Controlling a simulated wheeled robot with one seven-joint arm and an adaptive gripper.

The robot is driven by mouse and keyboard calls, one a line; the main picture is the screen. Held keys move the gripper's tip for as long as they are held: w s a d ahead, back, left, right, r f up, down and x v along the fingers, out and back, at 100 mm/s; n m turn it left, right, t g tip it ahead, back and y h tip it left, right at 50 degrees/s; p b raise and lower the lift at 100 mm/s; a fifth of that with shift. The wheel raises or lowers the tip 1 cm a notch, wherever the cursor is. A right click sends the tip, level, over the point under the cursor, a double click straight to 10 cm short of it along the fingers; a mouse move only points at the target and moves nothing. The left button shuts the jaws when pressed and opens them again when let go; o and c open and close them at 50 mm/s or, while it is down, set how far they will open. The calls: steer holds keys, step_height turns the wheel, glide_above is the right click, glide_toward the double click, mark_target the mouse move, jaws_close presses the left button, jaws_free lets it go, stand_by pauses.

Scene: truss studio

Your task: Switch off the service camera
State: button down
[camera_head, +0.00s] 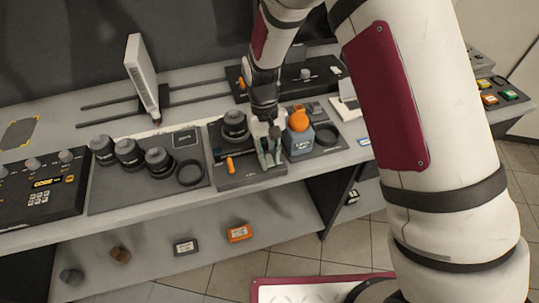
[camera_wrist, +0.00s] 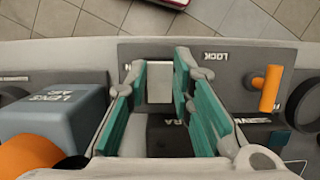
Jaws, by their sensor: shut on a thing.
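The dark service camera (camera_head: 235,127) stands with its round lens up on a grey plate (camera_head: 238,183); a dark block (camera_wrist: 180,133) with partly hidden lettering shows below in the wrist view. An orange lever (camera_head: 230,164) sits on the plate, near the word LOCK in the wrist view (camera_wrist: 270,88). My gripper (camera_head: 269,157) points down at the plate, right of the lens. In the wrist view, its teal-padded fingers (camera_wrist: 157,68) are on either side of a small light-grey piece (camera_wrist: 159,85), on which they are shut. The fingers hide part of the dark block.
A blue-grey box (camera_head: 298,143) with an orange bulb (camera_head: 298,121) stands close right of my gripper. Several dark lenses (camera_head: 128,154) and a black ring (camera_head: 191,173) lie left. A black keypad console (camera_head: 42,190) is at far left. A lower shelf (camera_head: 210,220) holds small boxes.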

steer(key=c, duration=1.4)
jaws_free()
steer(key=shift+r, duration=0.1)
steer(key=v, duration=1.1)
steer(key=shift+w+r, duration=0.15)
steer(key=shift+r, duration=0.25)
steer(key=s+d+r+m+t, duration=0.1)
steer(key=s+d+r, duration=0.2)
steer(key=d+r, duration=0.15)
steer(key=s+d+r+t+y, duration=0.1)
steer(key=s+d+r+t, duration=0.15)
steer(key=r, duration=0.35)
steer(key=s+d+r+m, duration=0.1)
steer(key=s+d+r, duration=0.1)
steer(key=d+r, duration=0.3)
steer(key=s+d+r+t, duration=0.2)
steer(key=s+d, duration=0.1)
steer(key=s, duration=0.4)
steer(key=s+d+r+m+t, duration=0.1)
steer(key=s+d+r+t, duration=0.1)
steer(key=s, duration=0.5)
steer(key=shift+s+d+r+t, duration=0.25)
steer(key=shift+d+t, duration=0.2)
steer(key=shift+d, duration=0.4)
